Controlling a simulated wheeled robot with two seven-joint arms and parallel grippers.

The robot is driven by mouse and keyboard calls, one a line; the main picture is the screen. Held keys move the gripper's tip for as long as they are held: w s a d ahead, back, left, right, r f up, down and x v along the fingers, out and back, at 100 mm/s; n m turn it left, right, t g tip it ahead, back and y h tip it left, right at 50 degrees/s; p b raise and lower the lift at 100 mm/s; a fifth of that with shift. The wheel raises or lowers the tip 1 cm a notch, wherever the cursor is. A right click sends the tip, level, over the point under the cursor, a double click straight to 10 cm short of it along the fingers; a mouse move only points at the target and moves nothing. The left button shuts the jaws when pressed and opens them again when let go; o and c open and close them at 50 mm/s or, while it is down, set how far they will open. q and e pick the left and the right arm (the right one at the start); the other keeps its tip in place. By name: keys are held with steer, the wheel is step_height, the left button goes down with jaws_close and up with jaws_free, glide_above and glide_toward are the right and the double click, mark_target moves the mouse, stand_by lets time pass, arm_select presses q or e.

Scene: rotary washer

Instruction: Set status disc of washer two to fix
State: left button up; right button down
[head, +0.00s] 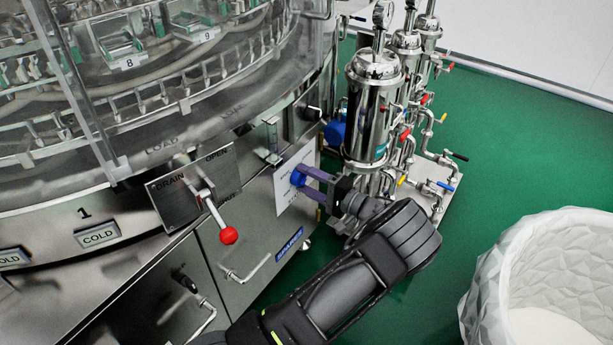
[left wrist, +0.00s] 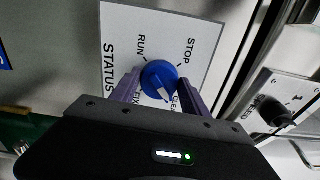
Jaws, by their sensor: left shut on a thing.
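The blue status disc (left wrist: 158,74) is on a white STATUS panel (left wrist: 120,30), with the words RUN and STOP above it. FIX shows at its lower left and another word, partly hidden, at its lower right. A white mark on the disc lies low, toward the gripper body; I cannot tell exactly which word it points to. In the head view the disc (head: 297,178) is on the white panel (head: 290,200) on the washer's front. My left gripper (head: 306,181) has its purple fingers shut on opposite sides of the disc. My right gripper is not in view.
Left of the panel, a lever with a red ball (head: 228,235) sticks out from the DRAIN/OPEN plate (head: 172,208). Steel filter housings (head: 375,105) and pipes with valves stand close to the right. A white bin (head: 545,265) stands on the green floor at the lower right.

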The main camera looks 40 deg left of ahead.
arm_select(q)
steer(key=m+p, duration=0.1)
steer(key=m, duration=0.3)
steer(key=shift+r+m+p, duration=0.1)
steer(key=shift+m+p, duration=0.2)
steer(key=m+p, duration=0.1)
steer(key=m, duration=0.3)
steer(key=shift+m, duration=0.3)
steer(key=m+p, duration=0.1)
steer(key=m, duration=0.2)
steer(key=shift+m, duration=0.3)
steer(key=m, duration=0.4)
steer(key=shift+w+p, duration=0.15)
steer(key=shift+p, duration=0.15)
steer(key=shift+m, duration=0.4)
steer(key=o, duration=1.3)
steer(key=shift+o, duration=0.2)
steer(key=shift+d, duration=0.1)
